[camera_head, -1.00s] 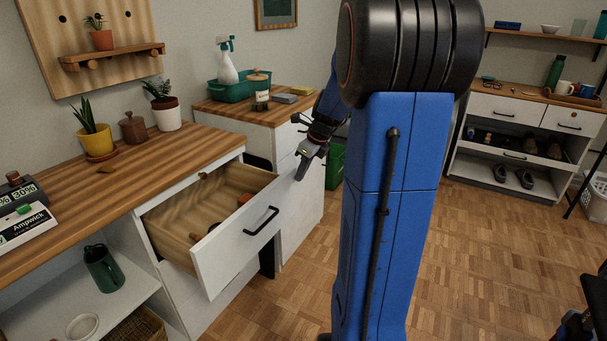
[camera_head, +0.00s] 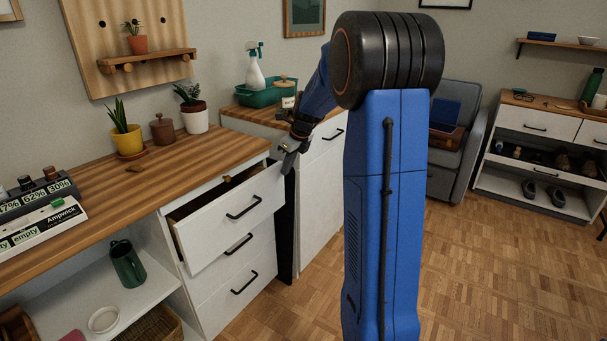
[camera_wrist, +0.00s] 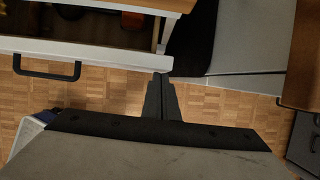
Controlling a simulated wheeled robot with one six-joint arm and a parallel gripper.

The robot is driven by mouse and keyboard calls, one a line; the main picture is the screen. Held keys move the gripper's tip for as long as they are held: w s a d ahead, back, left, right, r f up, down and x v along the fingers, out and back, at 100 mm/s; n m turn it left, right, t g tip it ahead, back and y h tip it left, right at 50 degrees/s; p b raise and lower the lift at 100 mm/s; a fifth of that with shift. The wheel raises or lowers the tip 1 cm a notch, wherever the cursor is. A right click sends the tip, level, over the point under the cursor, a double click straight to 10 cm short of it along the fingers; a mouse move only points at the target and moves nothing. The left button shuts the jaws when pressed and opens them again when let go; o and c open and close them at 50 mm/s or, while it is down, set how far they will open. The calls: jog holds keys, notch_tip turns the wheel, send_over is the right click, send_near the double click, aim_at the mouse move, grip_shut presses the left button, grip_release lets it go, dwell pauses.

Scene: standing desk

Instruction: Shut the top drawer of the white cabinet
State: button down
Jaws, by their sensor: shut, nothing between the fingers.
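The white cabinet's top drawer (camera_head: 228,216) stands partly open, with a narrow gap behind its front. Its black bar handle (camera_head: 243,207) faces the room. My gripper (camera_head: 289,160) is shut and empty at the right end of the drawer front, near its upper corner. In the wrist view my gripper (camera_wrist: 162,78) points at the right end of the drawer front (camera_wrist: 90,52); I cannot tell whether they touch. The handle also shows at left in the wrist view (camera_wrist: 47,72). Items inside the drawer are partly hidden.
Two closed drawers (camera_head: 238,262) are below. A second cabinet (camera_head: 320,185) stands close on the right, behind my arm. Wood floor (camera_head: 480,270) is open at right.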

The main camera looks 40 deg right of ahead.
jog(key=w+a, duration=0.2)
jog(key=w, duration=0.4)
jog(key=shift+w+a+r, duration=0.15)
jog(key=shift+w+a, duration=0.05)
jog(key=shift+w, duration=0.2)
jog(key=shift+w+r, duration=0.1)
